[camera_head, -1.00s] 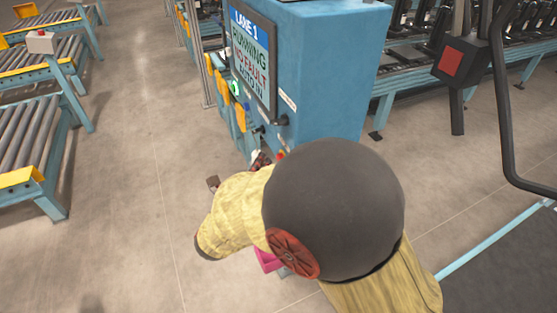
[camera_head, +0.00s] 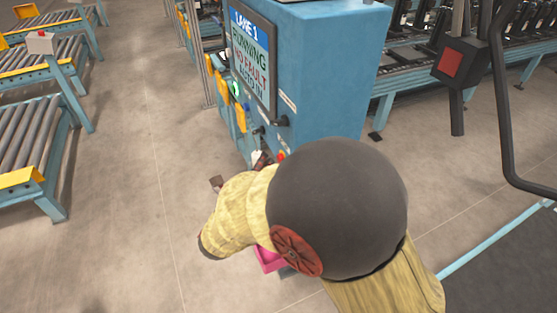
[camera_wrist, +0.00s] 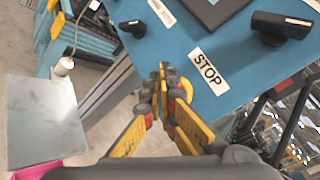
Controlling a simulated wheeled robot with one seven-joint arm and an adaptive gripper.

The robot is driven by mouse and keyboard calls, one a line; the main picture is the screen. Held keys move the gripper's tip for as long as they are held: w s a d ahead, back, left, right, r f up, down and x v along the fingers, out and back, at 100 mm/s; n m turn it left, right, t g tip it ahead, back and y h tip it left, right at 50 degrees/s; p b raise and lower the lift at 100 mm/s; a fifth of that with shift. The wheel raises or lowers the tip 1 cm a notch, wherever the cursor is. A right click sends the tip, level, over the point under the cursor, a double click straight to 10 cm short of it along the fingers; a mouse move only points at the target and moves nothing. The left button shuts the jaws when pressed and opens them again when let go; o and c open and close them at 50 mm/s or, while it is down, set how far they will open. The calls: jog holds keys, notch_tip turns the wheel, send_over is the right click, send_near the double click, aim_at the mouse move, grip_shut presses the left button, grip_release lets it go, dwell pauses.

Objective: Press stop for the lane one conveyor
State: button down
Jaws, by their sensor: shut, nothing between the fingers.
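The blue lane 1 control cabinet (camera_head: 335,75) stands in the middle of the head view. Its screen (camera_head: 252,62) reads LANE 1, RUNNING, NO FAULT. In the wrist view a white STOP label (camera_wrist: 209,72) is on the blue panel (camera_wrist: 165,45). A red button (camera_wrist: 186,89) shows left of the label, partly hidden behind my fingers. My gripper (camera_wrist: 166,72) is shut and empty, its yellow and black fingertips together in front of the panel beside the button. I cannot tell whether they touch. In the head view my arm mostly hides the gripper.
Black knobs (camera_wrist: 281,25) stick out of the panel. A pink bin (camera_head: 270,259) is low behind my arm. Roller conveyors (camera_head: 35,130) stand at the left, with open floor (camera_head: 140,190) between.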

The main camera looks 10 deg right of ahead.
jog(key=shift+d, duration=0.15)
dwell(0.5)
jog(key=shift+w+d, duration=0.1)
jog(key=shift+d, duration=0.2)
jog(key=shift+w+d+p, duration=0.15)
jog(key=shift+d+p, duration=0.15)
jog(key=shift+d, duration=0.2)
dwell(0.8)
jog(key=shift+a, duration=0.1)
dwell(0.3)
jog(key=shift+s+a+p, duration=0.25)
jog(key=shift+a+p, duration=0.05)
jog(key=shift+a, duration=0.5)
jog(key=a, duration=0.2)
jog(key=s+a+p, duration=0.1)
jog(key=a, duration=0.1)
jog(key=shift+s+a, duration=0.2)
jog(key=shift+a, duration=0.2)
dwell(0.6)
